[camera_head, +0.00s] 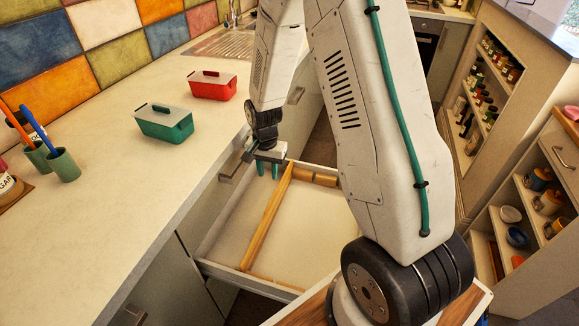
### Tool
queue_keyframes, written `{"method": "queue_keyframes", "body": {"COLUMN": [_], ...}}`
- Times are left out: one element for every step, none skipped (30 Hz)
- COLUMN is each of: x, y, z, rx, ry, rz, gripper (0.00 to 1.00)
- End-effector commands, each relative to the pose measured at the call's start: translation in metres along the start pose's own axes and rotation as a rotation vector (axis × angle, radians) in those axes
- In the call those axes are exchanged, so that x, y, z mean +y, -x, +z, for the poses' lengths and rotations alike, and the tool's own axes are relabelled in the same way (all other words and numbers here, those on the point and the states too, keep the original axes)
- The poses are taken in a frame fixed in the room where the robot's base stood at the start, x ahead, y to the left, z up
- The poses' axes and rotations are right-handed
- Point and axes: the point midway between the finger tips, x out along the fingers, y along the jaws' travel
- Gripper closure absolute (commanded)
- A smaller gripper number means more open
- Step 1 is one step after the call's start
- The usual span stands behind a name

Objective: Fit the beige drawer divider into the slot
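A long tan-beige wooden divider (268,217) lies in the open white drawer (217,232), running from the far wall toward the near wall, nearer the drawer's left side. Short wooden blocks (323,180) sit along the far wall, right of the divider's far end. I cannot make out the slot clearly or tell whether the divider is seated in it. My gripper (267,170) points down over the drawer's far left corner, left of the divider's far end. Its two green fingertips are apart, with nothing seen between them. My arm hides the drawer's right part.
A green lidded box (164,123) and a red one (212,85) stand on the counter (130,200) left of the drawer. Green cups with pens (63,164) stand farther left. Open shelves (525,215) with cups and bowls are at right.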

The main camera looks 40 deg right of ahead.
Motion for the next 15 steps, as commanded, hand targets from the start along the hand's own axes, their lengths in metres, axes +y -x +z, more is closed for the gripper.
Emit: {"method": "queue_keyframes", "body": {"x": [0.000,0.001,0.002,0.004,0.006,0.009,0.011,0.014,0.018,0.021,0.025,0.030,0.034,0.038,0.044], "y": [0.018,0.029,0.045,0.057,0.069,0.085,0.097,0.108,0.122,0.133,0.143,0.157,0.166,0.176,0.188], "z": [0.003,0.005,0.009,0.013,0.017,0.023,0.028,0.032,0.039,0.044,0.050,0.057,0.063,0.069,0.076], "rx": [0.009,0.011,0.014,0.017,0.019,0.023,0.025,0.027,0.030,0.032,0.034,0.038,0.040,0.042,0.046], "ry": [0.025,0.042,0.070,0.092,0.114,0.145,0.168,0.190,0.221,0.244,0.266,0.296,0.320,0.342,0.371], "rz": [-0.008,-0.010,-0.013,-0.015,-0.017,-0.019,-0.021,-0.022,-0.024,-0.026,-0.026,-0.029,-0.030,-0.031,-0.033], "gripper": [0.70,0.70,0.70,0.70,0.70,0.70,0.70,0.70,0.70,0.70,0.70,0.70,0.70,0.70,0.70]}}
